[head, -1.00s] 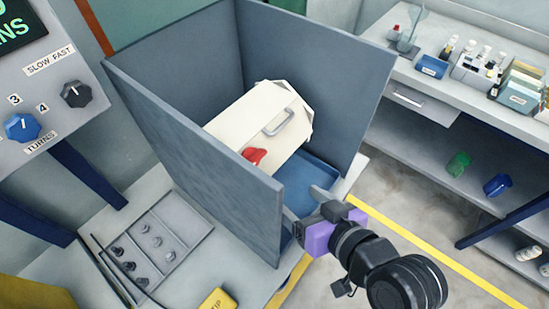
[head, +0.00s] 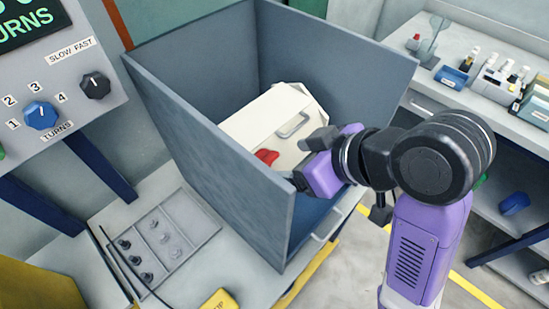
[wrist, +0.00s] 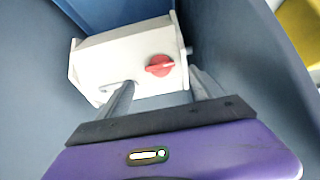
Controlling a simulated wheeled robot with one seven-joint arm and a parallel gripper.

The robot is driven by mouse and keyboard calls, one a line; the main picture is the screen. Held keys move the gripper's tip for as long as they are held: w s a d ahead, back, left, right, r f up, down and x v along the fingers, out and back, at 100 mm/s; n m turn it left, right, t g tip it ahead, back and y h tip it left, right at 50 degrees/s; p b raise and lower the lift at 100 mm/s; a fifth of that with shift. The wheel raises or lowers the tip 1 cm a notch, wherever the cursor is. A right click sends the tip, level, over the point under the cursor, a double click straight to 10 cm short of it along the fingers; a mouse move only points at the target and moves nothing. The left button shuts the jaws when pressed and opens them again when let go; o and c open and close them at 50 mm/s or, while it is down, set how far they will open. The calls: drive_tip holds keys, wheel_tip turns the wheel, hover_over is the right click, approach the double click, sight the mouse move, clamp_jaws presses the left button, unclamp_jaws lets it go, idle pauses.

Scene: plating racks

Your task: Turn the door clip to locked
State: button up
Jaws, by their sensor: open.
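The red door clip (head: 267,157) sits on the front of a cream-white box (head: 250,126) with a grey handle (head: 293,125). In the wrist view the red clip (wrist: 159,66) shows as a round knob with a raised bar, on the box face (wrist: 120,50). My gripper (head: 302,160) is open and empty, just right of the clip in the head view. In the wrist view its two fingers (wrist: 162,88) point toward the box, with the clip beyond and between them. I see no contact with the clip.
Grey-blue walls (head: 215,150) enclose the box on the left and behind. A compartment tray (head: 160,240) with several knobs lies at the lower left. A control panel (head: 60,80) stands at the left, and a shelf bench (head: 455,105) at the right.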

sight(270, 161)
drive_tip(key=shift+x, duration=3.05)
drive_tip(key=c, duration=1.4)
